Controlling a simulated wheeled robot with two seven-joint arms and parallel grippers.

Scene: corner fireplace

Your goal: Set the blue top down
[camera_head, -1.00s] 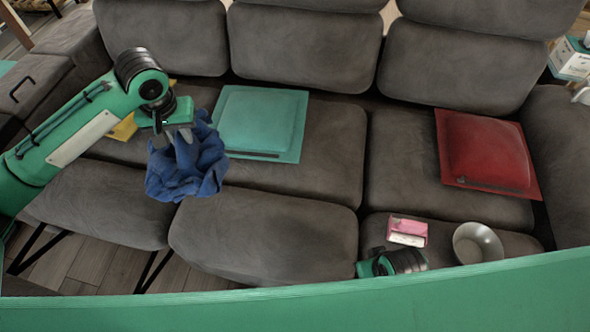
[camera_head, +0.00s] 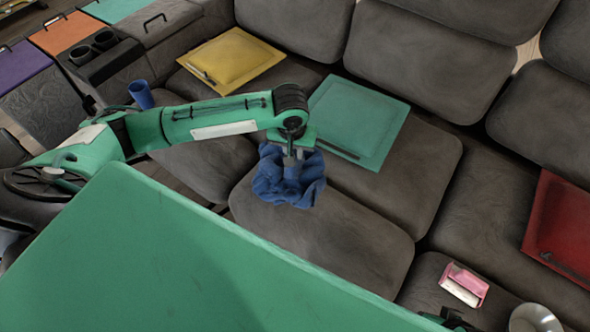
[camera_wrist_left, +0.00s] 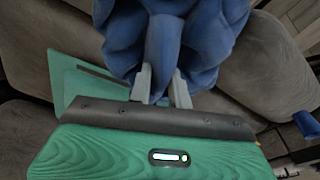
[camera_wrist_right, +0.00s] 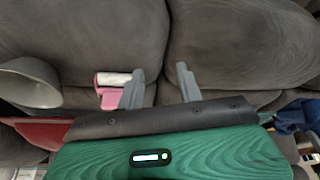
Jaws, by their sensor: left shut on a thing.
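The blue top (camera_head: 288,180) is a crumpled blue cloth hanging from my left gripper (camera_head: 292,160) over the grey sofa (camera_head: 330,235), in front of the teal square cushion. In the left wrist view the blue top (camera_wrist_left: 205,35) bunches up between the two fingers of my left gripper (camera_wrist_left: 163,88), which is shut on it. I cannot tell whether its lower edge touches the seat. My right gripper (camera_wrist_right: 157,85) is open and empty in the right wrist view, facing the sofa. In the head view only a bit of the right arm shows at the bottom right.
A teal cushion (camera_head: 355,115), a yellow one (camera_head: 232,60) and a red one (camera_head: 560,225) lie on the seats. A pink box (camera_head: 464,285) and a grey bowl (camera_head: 535,318) sit at lower right. A blue cup (camera_head: 141,94) stands at left. The front middle seat is mostly bare.

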